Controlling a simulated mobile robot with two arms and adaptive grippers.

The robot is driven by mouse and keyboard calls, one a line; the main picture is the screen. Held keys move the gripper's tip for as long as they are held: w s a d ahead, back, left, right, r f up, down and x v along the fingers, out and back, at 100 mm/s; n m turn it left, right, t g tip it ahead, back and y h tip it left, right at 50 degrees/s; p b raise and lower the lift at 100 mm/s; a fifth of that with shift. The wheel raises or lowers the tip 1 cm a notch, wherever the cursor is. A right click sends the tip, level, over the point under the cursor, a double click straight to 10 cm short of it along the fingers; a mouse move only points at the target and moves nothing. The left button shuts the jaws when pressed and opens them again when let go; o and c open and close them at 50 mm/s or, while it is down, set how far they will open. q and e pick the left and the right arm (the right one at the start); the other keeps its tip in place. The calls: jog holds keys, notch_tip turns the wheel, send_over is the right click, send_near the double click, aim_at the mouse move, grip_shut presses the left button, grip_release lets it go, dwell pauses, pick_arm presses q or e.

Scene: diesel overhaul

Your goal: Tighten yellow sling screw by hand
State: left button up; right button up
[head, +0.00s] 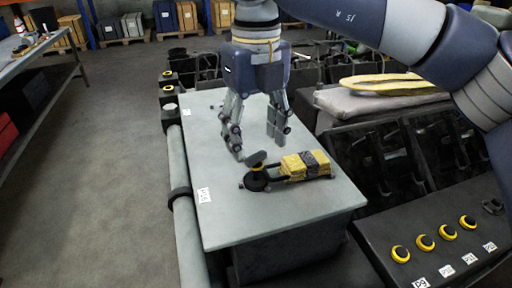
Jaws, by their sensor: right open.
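A yellow sling (294,168) with a dark band around it lies folded on the grey bench top (225,212). A dark shackle-like fitting with a black knob or screw (256,159) sits at its left end. My right gripper (256,142) points down just above and behind this fitting. Its fingers are apart and nothing shows between them. I cannot tell whether a fingertip touches the bench. My left gripper does not show.
A dark panel (385,238) with yellow-ringed knobs stands at the lower right. A padded grey surface with another yellow strap (382,83) lies behind right. A workbench (28,57) stands at the far left. The floor between is clear.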

aim_at(256, 154)
jog(key=n+p, duration=0.2)
jog(key=n, duration=0.2)
jog(key=shift+r+n, duration=0.15)
jog(key=shift+n, duration=0.25)
jog(key=n+p, duration=0.2)
jog(key=n, duration=0.4)
jog(key=shift+p, duration=0.35)
jog(key=n, duration=0.3)
jog(key=n+p, duration=0.1)
jog(key=n, duration=0.5)
notch_tip(256, 154, down, 4)
jog(key=b, duration=0.3)
jog(key=shift+f+b, duration=0.4)
jog(key=shift+f, duration=0.3)
jog(key=shift+r, duration=0.1)
grip_shut()
